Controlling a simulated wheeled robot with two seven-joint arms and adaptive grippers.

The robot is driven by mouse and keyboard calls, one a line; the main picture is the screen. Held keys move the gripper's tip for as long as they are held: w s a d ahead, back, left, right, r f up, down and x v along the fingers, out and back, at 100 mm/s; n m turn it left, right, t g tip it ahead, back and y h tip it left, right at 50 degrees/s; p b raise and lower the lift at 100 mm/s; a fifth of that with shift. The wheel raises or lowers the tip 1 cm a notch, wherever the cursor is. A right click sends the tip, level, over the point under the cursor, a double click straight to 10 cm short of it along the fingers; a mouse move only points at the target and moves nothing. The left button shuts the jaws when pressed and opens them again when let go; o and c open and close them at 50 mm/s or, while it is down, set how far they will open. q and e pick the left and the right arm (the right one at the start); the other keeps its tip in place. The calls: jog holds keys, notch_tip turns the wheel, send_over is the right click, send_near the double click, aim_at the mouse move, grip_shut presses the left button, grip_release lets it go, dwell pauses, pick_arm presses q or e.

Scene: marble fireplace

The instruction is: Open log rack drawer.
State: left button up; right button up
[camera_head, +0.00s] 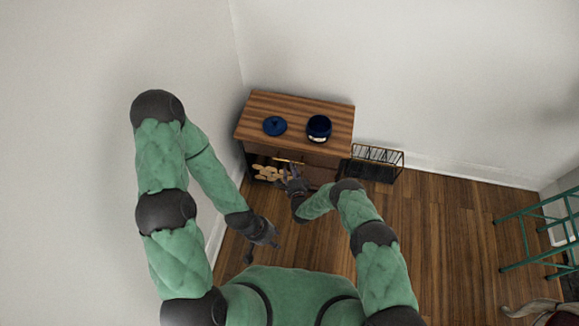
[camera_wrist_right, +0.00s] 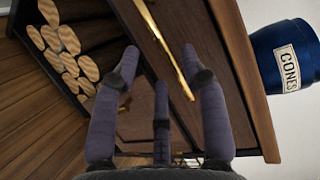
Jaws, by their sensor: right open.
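The log rack (camera_head: 335,107) is a brown wooden cabinet against the back wall. Logs (camera_head: 268,172) lie in its open lower bay, and also show in the right wrist view (camera_wrist_right: 60,45). The drawer front (camera_wrist_right: 188,25) bears a long gold handle (camera_wrist_right: 166,48). No clear gap around the drawer shows. My right gripper (camera_head: 292,172) is open at the drawer front. In the right wrist view its fingers (camera_wrist_right: 160,53) are spread, with the handle between the outer two; contact cannot be told. My left gripper (camera_head: 262,252) is open and empty, low over the floor.
A blue lid (camera_head: 275,126) and a dark blue jar (camera_head: 319,128) stand on the cabinet top. A black wire rack (camera_head: 377,160) stands right of the cabinet. A green metal frame (camera_head: 530,235) is far right. The wooden floor between is clear.

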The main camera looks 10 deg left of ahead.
jog(key=shift+b+x, duration=0.7)
jog(key=shift+x, duration=1.3)
grip_shut()
